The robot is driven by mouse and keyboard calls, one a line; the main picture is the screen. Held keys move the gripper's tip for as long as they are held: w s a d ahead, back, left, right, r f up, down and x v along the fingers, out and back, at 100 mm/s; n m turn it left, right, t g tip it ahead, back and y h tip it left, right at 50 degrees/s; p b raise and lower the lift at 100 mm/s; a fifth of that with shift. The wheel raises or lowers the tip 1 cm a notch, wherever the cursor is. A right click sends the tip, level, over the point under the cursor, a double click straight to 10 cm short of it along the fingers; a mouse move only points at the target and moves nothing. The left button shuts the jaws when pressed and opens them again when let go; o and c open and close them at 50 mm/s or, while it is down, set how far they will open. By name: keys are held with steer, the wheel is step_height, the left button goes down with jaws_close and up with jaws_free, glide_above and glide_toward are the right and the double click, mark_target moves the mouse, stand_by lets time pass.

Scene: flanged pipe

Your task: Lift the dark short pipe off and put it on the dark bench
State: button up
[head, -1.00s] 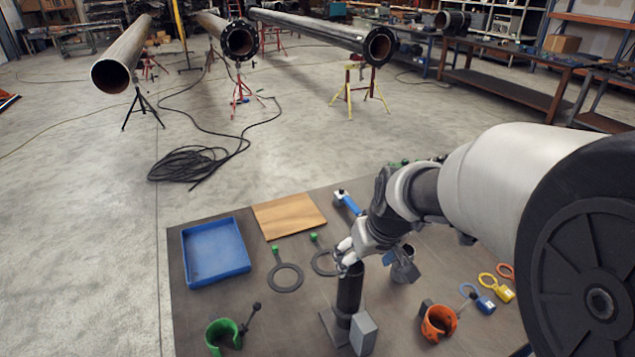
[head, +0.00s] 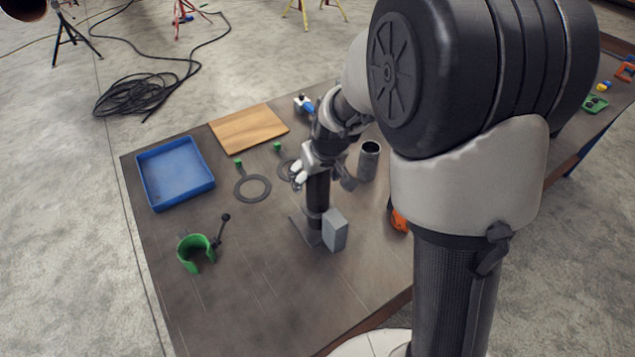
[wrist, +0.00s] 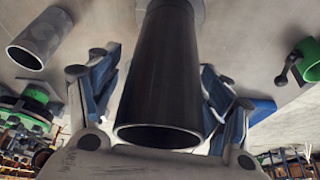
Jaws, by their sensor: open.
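The dark short pipe (head: 318,191) stands upright on a grey base on the dark bench (head: 270,290). In the wrist view the pipe (wrist: 163,75) runs down the middle, its open round end towards the camera. My gripper (head: 309,172) is at the pipe's upper part. Its blue-padded fingers are apart, one on each side of the pipe, with gaps showing in the wrist view. The pipe's lower end meets a dark collar above the base; the exact joint is hard to tell.
A grey block (head: 335,230) stands right beside the base. A grey upright tube (head: 368,160) is to the right. A blue tray (head: 146,187), a wooden board (head: 248,128), ring gaskets (head: 252,188) and a green clamp (head: 190,255) lie left. The bench front is clear.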

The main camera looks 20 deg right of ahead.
steer(key=shift+c, duration=0.5)
steer(key=c, duration=1.3)
